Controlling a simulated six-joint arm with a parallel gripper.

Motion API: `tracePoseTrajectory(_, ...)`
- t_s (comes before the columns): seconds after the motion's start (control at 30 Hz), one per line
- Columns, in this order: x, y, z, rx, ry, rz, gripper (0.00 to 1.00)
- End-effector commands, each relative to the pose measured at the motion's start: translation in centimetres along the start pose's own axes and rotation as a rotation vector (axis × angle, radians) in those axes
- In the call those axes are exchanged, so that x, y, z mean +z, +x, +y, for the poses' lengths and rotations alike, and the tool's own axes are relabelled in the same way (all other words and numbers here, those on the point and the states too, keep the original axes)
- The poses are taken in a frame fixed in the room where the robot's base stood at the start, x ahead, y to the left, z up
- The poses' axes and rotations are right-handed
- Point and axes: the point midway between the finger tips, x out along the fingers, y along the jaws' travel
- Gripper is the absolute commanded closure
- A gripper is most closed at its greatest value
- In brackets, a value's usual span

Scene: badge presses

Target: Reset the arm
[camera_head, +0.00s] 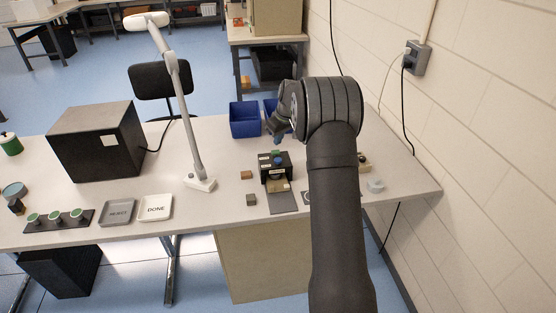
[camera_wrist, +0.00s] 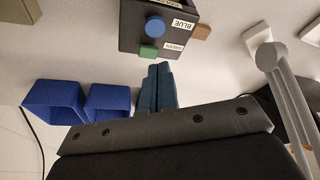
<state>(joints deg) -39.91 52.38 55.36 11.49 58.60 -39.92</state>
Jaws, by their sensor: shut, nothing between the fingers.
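My arm (camera_head: 338,190) reaches in from the bottom right of the head view over the right part of the table. My gripper (camera_head: 278,138) is near the back of a black badge press (camera_head: 274,170). In the wrist view my gripper's blue fingers (camera_wrist: 157,88) are together with nothing between them. The press also shows there (camera_wrist: 178,35), with a blue button (camera_wrist: 155,27) labelled BLUE and a green button (camera_wrist: 149,53) labelled GREEN. The fingertips appear close to the press; I cannot tell if they touch it. My arm hides part of the table's right side.
Two blue bins (camera_head: 244,120) stand behind the press. A white lamp (camera_head: 199,182), a black box (camera_head: 97,139), a REJECT tray (camera_head: 119,211) and a DONE tray (camera_head: 155,207) are to the left. A holder with round green-rimmed parts (camera_head: 58,222) lies further left. A wall (camera_head: 480,110) bounds the right.

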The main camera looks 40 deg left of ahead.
Motion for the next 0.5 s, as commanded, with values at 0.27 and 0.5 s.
tracePoseTrajectory(0.27,0.0,0.0,0.0,0.0,0.0,0.0,1.0)
tracePoseTrajectory(0.5,0.4,1.4,0.0,-0.001,0.0,0.0,1.0)
